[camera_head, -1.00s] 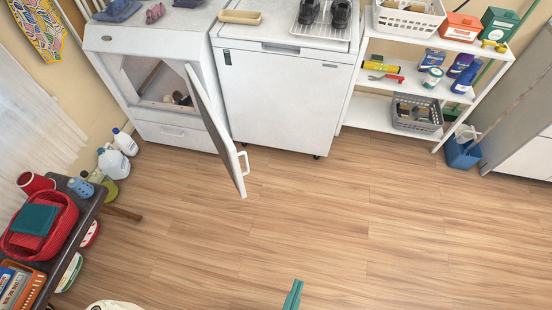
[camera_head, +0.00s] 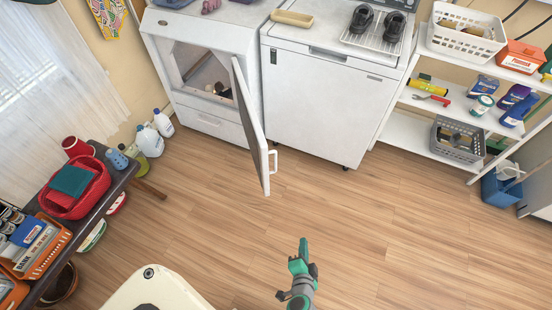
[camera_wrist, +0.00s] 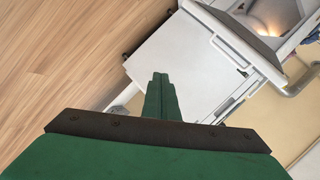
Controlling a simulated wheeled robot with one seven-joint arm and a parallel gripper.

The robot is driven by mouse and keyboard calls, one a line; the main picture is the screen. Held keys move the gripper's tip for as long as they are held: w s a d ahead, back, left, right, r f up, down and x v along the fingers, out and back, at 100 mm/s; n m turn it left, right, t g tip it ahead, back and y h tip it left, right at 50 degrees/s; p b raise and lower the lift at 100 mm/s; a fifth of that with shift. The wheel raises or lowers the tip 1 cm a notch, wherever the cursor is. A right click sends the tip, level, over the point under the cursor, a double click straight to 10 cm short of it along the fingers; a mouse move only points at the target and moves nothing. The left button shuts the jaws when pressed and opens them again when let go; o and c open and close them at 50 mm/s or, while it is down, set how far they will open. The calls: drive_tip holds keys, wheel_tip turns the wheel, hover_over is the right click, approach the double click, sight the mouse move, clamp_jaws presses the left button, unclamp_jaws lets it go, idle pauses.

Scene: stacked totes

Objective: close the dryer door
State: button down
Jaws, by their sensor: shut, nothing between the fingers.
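The white dryer (camera_head: 200,60) stands at the back left with its front opening uncovered. Its door (camera_head: 251,125) is swung open toward me, with a white handle (camera_head: 273,162) on the free edge. A few dark and tan items lie inside the opening. My green gripper (camera_head: 302,248) is shut and empty, above the floor, in front of the door and apart from it. In the wrist view my gripper's fingers (camera_wrist: 161,92) are together, and the open door (camera_wrist: 232,40) shows beyond them at the upper right.
A white shelf (camera_head: 420,135) with baskets and bottles is farther right. A dark bench (camera_head: 98,222) with a red basin is at left. Jugs stand by the wall. The wood floor between is clear.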

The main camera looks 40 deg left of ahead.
drive_tip(key=w+a+r+n+g+y, duration=0.1)
drive_tip(key=w+a+r+g+y, duration=0.2)
drive_tip(key=w+a+r+y, duration=1.2)
drive_tip(key=w+a+f+h, duration=0.2)
drive_tip(key=a+h, duration=0.2)
drive_tip(key=a, duration=0.6)
drive_tip(key=shift+a, duration=0.25)
